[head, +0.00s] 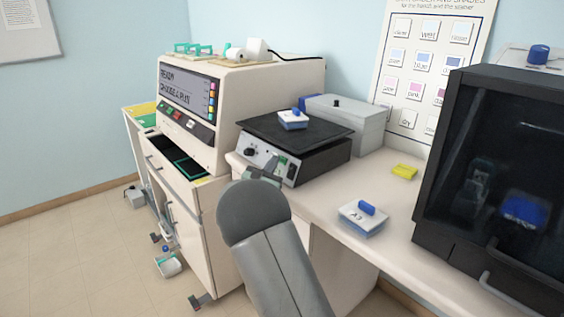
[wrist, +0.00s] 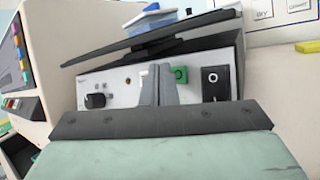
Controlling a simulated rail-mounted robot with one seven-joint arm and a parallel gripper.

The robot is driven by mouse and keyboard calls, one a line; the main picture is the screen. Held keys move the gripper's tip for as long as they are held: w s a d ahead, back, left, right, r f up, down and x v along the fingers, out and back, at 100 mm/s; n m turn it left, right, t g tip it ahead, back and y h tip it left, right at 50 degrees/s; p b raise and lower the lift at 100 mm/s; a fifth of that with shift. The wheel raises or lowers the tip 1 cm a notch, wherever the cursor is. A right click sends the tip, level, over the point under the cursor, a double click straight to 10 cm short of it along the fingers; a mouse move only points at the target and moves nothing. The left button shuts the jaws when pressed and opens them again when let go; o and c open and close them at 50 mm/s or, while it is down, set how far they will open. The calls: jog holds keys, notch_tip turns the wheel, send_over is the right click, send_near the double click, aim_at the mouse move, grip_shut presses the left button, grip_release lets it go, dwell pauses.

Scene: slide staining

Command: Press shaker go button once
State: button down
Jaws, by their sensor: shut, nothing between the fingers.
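The shaker has a black tilted platform (head: 293,131) and a pale front panel (head: 258,158); in the wrist view the panel (wrist: 120,80) faces me. A green go button (wrist: 180,74) sits on the panel, between my fingers and a black rocker switch (wrist: 215,83). My gripper (wrist: 158,72) is shut and empty, its fingertips in front of the panel just left of the green button. I cannot tell whether the tips touch the panel. In the head view my arm largely hides the gripper.
A blue-lidded box (head: 293,119) rests on the platform. A similar box (head: 361,217) and a yellow block (head: 404,171) lie on the bench to the right, by a dark cabinet (head: 500,180). A stainer with a screen (head: 190,92) stands left, its drawer (head: 165,152) open.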

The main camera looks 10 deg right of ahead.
jog(key=shift+w+d+f, duration=0.1)
jog(key=shift+w+d, duration=0.05)
jog(key=shift+d, duration=0.1)
jog(key=shift+w+d+f+b, duration=0.15)
jog(key=shift+d+b, duration=0.15)
jog(key=shift+b, duration=0.05)
dwell(0.7)
jog(key=shift+s+a+r, duration=0.25)
jog(key=shift+s+a, duration=0.1)
jog(key=shift+a, duration=0.25)
jog(key=shift+a+r, duration=0.1)
jog(key=a, duration=0.1)
jog(key=s+a+r, duration=0.1)
jog(key=s+a+p, duration=0.1)
jog(key=a, duration=0.1)
jog(key=shift+r, duration=0.35)
